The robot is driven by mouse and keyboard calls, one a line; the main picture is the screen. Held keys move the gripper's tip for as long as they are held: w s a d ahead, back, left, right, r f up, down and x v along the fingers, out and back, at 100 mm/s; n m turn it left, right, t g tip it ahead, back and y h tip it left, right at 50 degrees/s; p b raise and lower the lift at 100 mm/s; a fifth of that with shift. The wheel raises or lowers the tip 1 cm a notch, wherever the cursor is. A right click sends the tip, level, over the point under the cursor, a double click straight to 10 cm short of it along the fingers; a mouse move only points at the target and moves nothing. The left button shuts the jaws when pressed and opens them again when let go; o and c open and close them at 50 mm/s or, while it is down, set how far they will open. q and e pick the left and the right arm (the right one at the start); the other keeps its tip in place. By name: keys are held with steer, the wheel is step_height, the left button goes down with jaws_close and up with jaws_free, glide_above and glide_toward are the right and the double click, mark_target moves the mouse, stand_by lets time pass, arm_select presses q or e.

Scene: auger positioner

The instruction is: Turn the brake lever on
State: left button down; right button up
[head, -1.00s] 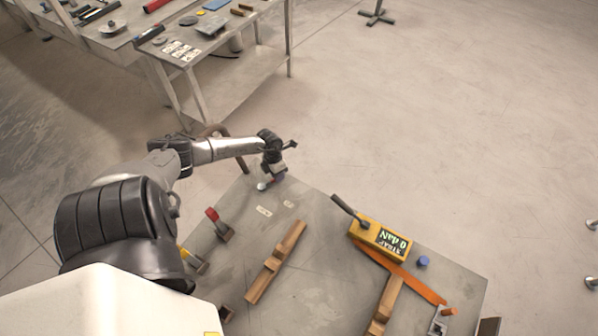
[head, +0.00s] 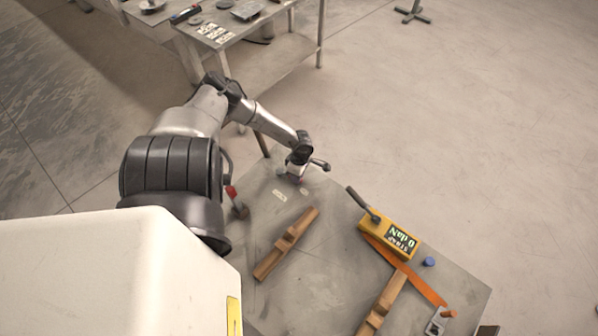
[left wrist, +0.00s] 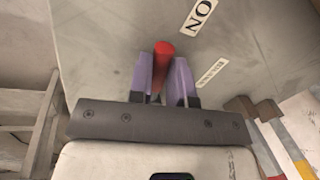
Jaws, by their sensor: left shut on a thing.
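The brake lever's red handle (left wrist: 163,54) stands between the purple fingers of my left gripper (left wrist: 162,76) in the left wrist view. The gripper is shut on it. An ON label (left wrist: 199,13) is on the grey surface beside the handle, and a second label (left wrist: 211,74) lies to the right. In the head view my left gripper (head: 296,176) is at the far corner of the grey table (head: 330,235), just beyond two pale labels (head: 279,195). The wrist mostly hides the lever there. My right gripper is not in view.
Another red-handled lever (head: 233,194) stands at the table's left edge. A wooden piece (head: 287,244), a yellow display box (head: 388,234) with an orange strap (head: 415,278), and a blue cap (head: 429,261) are on the table. Open floor lies to the right.

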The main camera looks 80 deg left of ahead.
arm_select(q)
steer(key=shift+s+d+m, duration=0.55)
steer(key=shift+d+m, duration=0.1)
steer(key=shift+m, duration=0.65)
steer(key=c, duration=1.1)
jaws_free()
steer(key=shift+d, duration=0.1)
steer(key=shift+o, duration=0.2)
steer(key=shift+r, duration=0.2)
step_height(320, 180, up, 13)
steer(key=w+a+p, duration=0.1)
steer(key=w+a, duration=0.1)
steer(key=shift+p, duration=0.4)
